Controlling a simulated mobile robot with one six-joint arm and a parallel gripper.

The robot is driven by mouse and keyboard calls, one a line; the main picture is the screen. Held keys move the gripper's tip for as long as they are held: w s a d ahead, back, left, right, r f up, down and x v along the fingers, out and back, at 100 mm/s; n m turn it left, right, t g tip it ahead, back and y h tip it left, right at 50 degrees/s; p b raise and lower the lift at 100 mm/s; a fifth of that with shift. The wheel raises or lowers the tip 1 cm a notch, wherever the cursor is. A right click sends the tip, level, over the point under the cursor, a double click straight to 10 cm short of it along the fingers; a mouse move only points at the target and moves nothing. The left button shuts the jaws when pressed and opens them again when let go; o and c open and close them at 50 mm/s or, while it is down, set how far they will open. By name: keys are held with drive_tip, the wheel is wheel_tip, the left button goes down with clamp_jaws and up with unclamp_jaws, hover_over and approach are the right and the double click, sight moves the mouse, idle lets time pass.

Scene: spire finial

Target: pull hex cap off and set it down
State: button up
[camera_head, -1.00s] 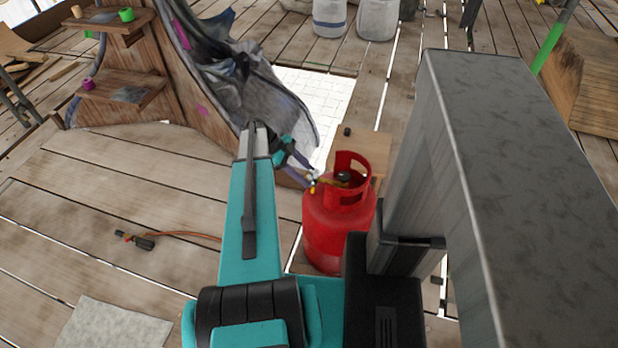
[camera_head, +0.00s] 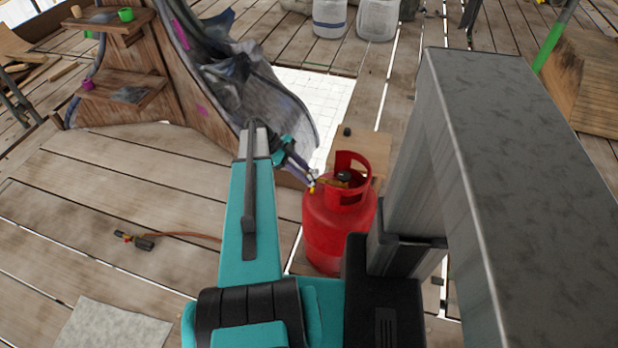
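My gripper (camera_head: 311,184) is small in the head view, at the end of my teal arm. It is beside the left of the red gas cylinder's (camera_head: 338,225) collar in the picture. A small yellow spot shows at its tip, too small to identify. I cannot tell whether the fingers are open or shut, or whether they touch the cylinder. I cannot pick out the hex cap for sure. A dark valve part (camera_head: 343,176) shows inside the cylinder's collar. A small black piece (camera_head: 347,131) sits on a wooden board behind the cylinder.
A curved wooden structure with shelves (camera_head: 120,90) and grey sheeting (camera_head: 265,95) stands behind my arm. A torch (camera_head: 134,240) with a hose and a pale mat (camera_head: 112,325) lie on open planks at left.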

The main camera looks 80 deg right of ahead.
clamp_jaws()
drive_tip(key=shift+w, duration=0.15)
drive_tip(key=shift+w+d, duration=0.1)
drive_tip(key=shift+w, duration=0.2)
drive_tip(key=shift+w+d+b, duration=0.25)
drive_tip(key=shift+w+b, duration=0.1)
drive_tip(key=shift+w, duration=0.9)
drive_tip(key=shift+w+d+b, duration=0.2)
drive_tip(key=shift+w+b, duration=0.1)
drive_tip(key=shift+w, duration=0.95)
